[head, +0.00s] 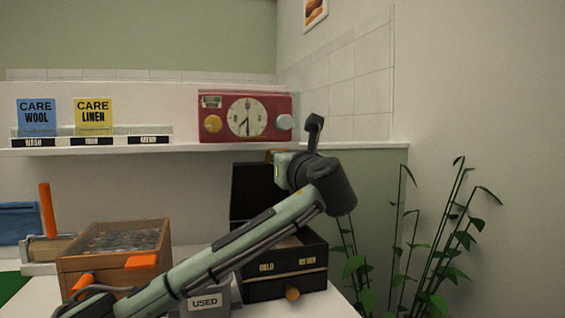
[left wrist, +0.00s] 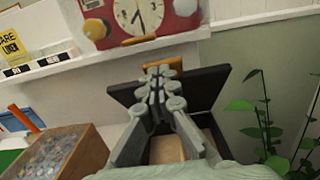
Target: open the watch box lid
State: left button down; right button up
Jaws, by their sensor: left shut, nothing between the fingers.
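The watch box, which I take to be the black box (head: 310,285), stands on the white surface with a round knob on its labelled front. Its dark lid (head: 248,183) is raised at the back, with an orange-brown tab (left wrist: 163,62) on its edge. My left arm crosses in front of the box in the head view and hides part of it. In the left wrist view my left gripper (left wrist: 160,76) is shut and empty, its fingertips at the lid beside the tab. I cannot tell whether they touch. The tan inside of the box (left wrist: 166,150) shows below. My right gripper is not in view.
A wooden case (head: 115,232) with a see-through top and orange tabs stands left of the box. A grey "USED" container (head: 206,301) is in front. A shelf (head: 120,150) above holds care cards and a red clock (head: 210,118). Plants (head: 440,250) stand at right.

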aim_at(276, 149)
pick_arm(q)
jog(key=w+r, duration=0.1)
jog(key=w+a+r+g, duration=0.1)
jog(key=w, duration=0.1)
jog(key=shift+r+g+h, duration=0.3)
jog(key=shift+w+a+r, duration=0.15)
jog(key=shift+w+r, duration=0.1)
jog(key=shift+w, duration=0.3)
jog(key=shift+w+a+r, duration=0.15)
jog(key=shift+w+r, duration=0.1)
jog(key=shift+w, duration=0.25)
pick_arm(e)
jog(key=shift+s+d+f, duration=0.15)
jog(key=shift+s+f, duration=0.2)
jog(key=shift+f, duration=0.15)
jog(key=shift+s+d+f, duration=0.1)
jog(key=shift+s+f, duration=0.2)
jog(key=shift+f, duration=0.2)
pick_arm(q)
jog(key=shift+f, duration=0.15)
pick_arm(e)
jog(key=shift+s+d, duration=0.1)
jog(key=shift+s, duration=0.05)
